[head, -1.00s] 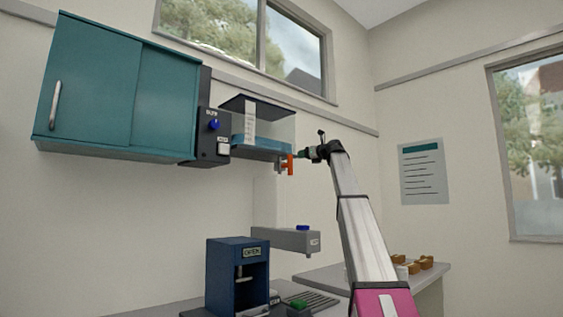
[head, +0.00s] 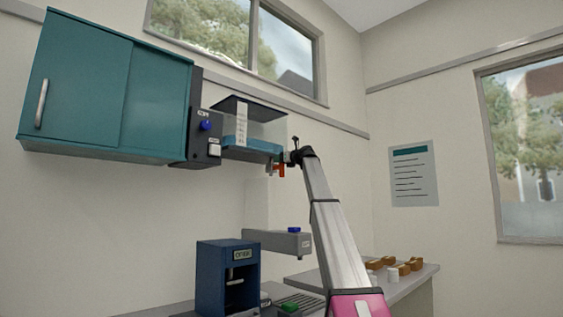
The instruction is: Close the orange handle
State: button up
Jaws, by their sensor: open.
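The orange handle (head: 281,170) is small in the head view, below the right end of a clear tank with blue liquid (head: 252,145). It sits on a short grey fitting under the tank and looks short and stubby; its exact angle is hard to tell. My gripper (head: 286,158) is at the handle's upper right, overlapping it in the picture. The gripper is open. Its fingertips are tiny and dark here, and I cannot tell whether they touch the handle.
A control box with a blue knob (head: 205,125) and a teal cabinet (head: 105,90) are left of the tank. Below are a grey arm-like fixture with a blue cap (head: 277,242), a dark blue machine (head: 228,278) and a counter (head: 420,283) with small brown and white items.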

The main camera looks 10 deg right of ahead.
aim_at(277, 166)
jog(key=c, duration=0.9)
jog(key=shift+a, duration=0.1)
jog(key=shift+s+a+f+n, duration=0.4)
jog(key=shift+f+n, duration=0.25)
jog(key=shift+n, duration=2.25)
jog(key=shift+s+a+f+n, duration=0.25)
jog(key=shift+a+f+n, duration=0.35)
jog(key=shift+n, duration=2.3)
jog(key=shift+s+a+f+n, duration=0.4)
jog(key=shift+f+n, duration=0.25)
jog(key=shift+n, duration=2.25)
jog(key=o, duration=0.9)
